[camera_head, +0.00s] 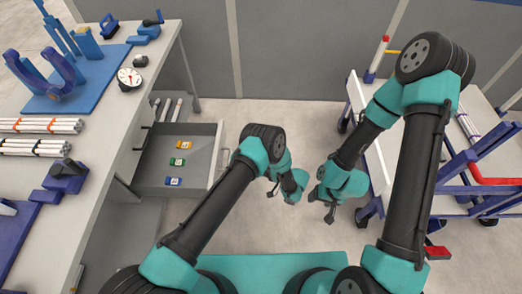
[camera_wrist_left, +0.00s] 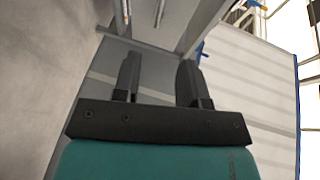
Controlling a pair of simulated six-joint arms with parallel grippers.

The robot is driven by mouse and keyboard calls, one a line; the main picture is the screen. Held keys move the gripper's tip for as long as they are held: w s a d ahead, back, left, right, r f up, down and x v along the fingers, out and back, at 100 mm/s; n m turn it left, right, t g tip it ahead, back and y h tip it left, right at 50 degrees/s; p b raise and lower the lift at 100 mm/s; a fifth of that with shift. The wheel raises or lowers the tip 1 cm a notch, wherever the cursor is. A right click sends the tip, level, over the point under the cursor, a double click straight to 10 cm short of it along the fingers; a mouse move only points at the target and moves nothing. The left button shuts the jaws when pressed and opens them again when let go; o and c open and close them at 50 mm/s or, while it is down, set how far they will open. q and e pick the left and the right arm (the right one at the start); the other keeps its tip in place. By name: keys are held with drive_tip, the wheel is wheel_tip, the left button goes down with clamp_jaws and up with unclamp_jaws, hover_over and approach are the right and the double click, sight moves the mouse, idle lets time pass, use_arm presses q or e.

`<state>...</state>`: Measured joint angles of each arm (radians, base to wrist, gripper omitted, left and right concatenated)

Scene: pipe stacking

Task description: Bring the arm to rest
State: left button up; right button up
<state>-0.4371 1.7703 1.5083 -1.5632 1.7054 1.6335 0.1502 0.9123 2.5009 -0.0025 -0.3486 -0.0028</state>
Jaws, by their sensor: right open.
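My right gripper (camera_head: 329,212) hangs open and empty over bare floor near the middle of the head view, left of the cart. My left gripper (camera_head: 273,191) is a little to its left, right of the open drawer, and the two do not touch. In the left wrist view, the two dark fingers of my left gripper (camera_wrist_left: 160,78) stand apart with nothing between them.
A workbench (camera_head: 125,115) on the left bears white pipes (camera_head: 40,126), a gauge (camera_head: 129,77) and blue fixtures. Its open drawer (camera_head: 182,186) holds small coloured items. A blue-framed cart (camera_head: 462,205) with a red pipe (camera_head: 487,180) stands right. Floor between is clear.

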use_arm(q)
drive_tip(key=shift+a, duration=0.1)
drive_tip(key=s+a+g+h, duration=0.9)
drive_tip(key=s+a+g, duration=0.4)
drive_tip(key=a, duration=0.1)
drive_tip(key=s+a+r+n+t+h, duration=0.6)
drive_tip(key=a+r+h, duration=0.3)
drive_tip(key=r, duration=0.3)
drive_tip(key=shift+s+a+r+t, duration=0.3)
drive_tip(key=shift+s+r+t, duration=0.1)
drive_tip(key=shift+s, duration=0.3)
